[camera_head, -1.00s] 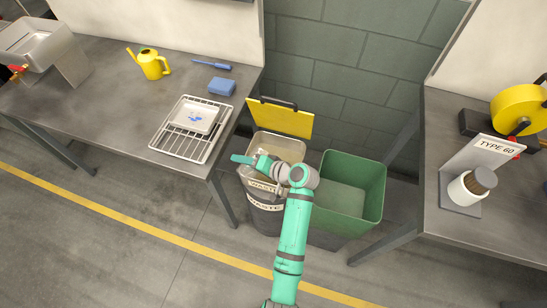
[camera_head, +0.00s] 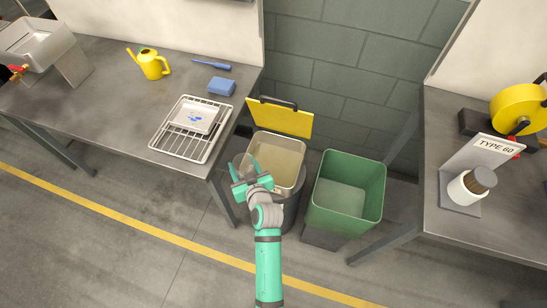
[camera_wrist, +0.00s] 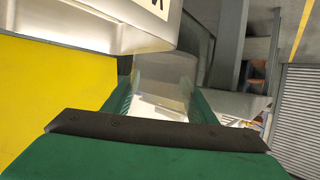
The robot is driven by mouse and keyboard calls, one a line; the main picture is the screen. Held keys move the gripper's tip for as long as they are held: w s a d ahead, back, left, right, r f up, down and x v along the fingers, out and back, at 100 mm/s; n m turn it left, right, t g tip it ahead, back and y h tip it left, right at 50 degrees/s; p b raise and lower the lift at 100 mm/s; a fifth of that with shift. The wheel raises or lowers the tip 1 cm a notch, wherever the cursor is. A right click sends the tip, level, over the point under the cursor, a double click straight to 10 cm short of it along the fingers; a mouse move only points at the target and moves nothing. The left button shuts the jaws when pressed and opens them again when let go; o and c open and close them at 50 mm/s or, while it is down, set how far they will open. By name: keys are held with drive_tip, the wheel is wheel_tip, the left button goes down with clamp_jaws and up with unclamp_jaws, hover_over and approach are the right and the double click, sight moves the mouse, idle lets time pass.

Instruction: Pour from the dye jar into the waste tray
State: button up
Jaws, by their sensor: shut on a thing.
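The waste tray (camera_head: 289,146) is a beige open bin top with its yellow lid (camera_head: 281,117) raised behind it. Its white wall with part of a black label also shows at the upper left of the wrist view (camera_wrist: 110,30). My gripper (camera_head: 248,178) is at the front left edge of the tray. In the wrist view, my green fingers (camera_wrist: 163,100) are shut on a pale, clear jar (camera_wrist: 165,75), which appears to be the dye jar. The jar is hard to make out in the head view. I cannot tell its tilt or its contents.
A green bin (camera_head: 346,190) stands right of the waste tray. The left bench holds a wire rack (camera_head: 192,150) with a blue-spotted white tray (camera_head: 196,117), a blue sponge (camera_head: 221,86) and a yellow watering can (camera_head: 151,63).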

sight(242, 162)
drive_tip(key=shift+r, duration=1.5)
